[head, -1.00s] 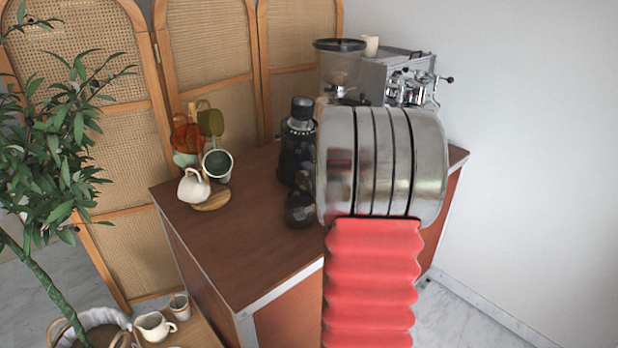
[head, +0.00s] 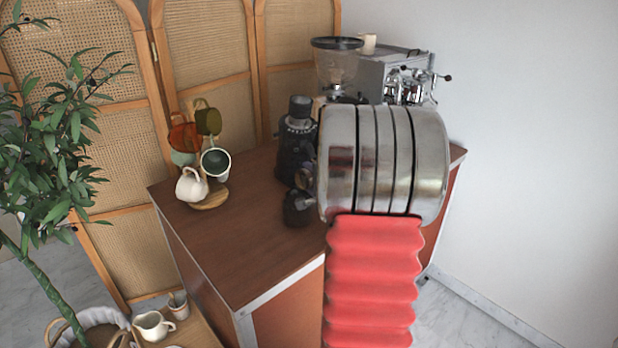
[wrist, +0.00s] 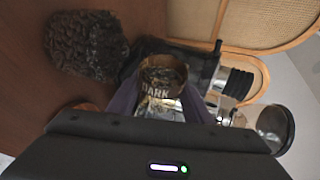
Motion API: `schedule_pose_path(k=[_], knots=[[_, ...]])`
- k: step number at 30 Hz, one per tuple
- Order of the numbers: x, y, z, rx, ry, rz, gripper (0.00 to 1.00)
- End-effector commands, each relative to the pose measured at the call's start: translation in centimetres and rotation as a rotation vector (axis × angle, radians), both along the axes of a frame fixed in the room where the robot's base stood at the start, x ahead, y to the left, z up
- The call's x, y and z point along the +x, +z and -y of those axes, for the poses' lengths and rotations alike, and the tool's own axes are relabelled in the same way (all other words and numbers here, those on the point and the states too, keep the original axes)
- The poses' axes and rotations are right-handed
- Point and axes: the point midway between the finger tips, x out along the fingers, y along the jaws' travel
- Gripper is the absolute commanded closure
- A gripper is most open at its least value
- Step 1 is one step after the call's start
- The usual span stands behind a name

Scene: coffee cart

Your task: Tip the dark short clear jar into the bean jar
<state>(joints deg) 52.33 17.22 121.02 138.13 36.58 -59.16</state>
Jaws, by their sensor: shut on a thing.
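My gripper (wrist: 165,108) is shut on a short clear jar (wrist: 158,90) with a "DARK" label, seen in the wrist view between the purple fingers. Its mouth faces the top of that picture, and the jar looks strongly tilted against the cart. Dark contents show inside it. The bean jar (wrist: 88,45), full of dark beans, stands on the cart at the upper left of the wrist view, apart from the held jar. In the head view, the bean jar (head: 297,209) shows left of my wrist, which hides most of the gripper.
A black grinder (head: 296,145) stands close behind the jars. A larger grinder with a clear hopper (head: 337,68) and an espresso machine (head: 392,75) are at the back. A mug stand (head: 210,198) holds several cups at the left. The cart's front top (head: 245,245) is clear.

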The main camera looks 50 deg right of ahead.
Motion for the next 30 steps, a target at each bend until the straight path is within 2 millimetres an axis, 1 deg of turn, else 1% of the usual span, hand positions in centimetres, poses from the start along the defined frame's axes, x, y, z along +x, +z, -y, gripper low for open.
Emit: schedule_pose_path(k=[11,30], knots=[[0.0,-0.7,0.3,0.157,0.0,0.018,0.83],[-0.2,-2.6,0.3,0.433,-0.002,0.038,0.83]])
